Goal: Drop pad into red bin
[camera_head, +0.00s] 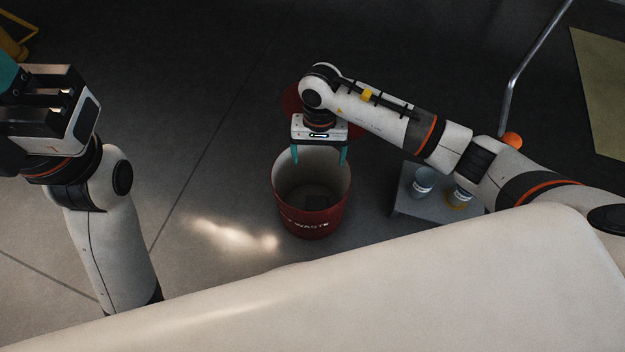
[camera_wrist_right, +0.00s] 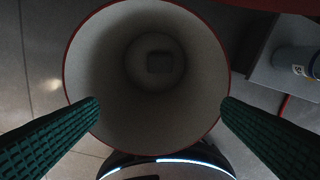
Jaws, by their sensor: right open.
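The red bin (camera_head: 311,222) stands on the floor at the middle of the head view, with white lettering on its front and a pale inside. A small dark square, seemingly the pad (camera_head: 314,202), lies at the bottom of the bin. It also shows inside the bin in the right wrist view (camera_wrist_right: 160,62). My right gripper (camera_head: 319,155) is above the bin's mouth, pointing down, with its teal fingers wide apart and nothing between them. My left gripper (camera_head: 8,75) is at the left edge, mostly cut off, so its jaws cannot be read.
The bin's red lid (camera_head: 292,99) shows behind my right wrist. A metal pole (camera_head: 512,85) rises behind. A pale surface (camera_head: 380,285) fills the foreground. The floor left of the bin is clear.

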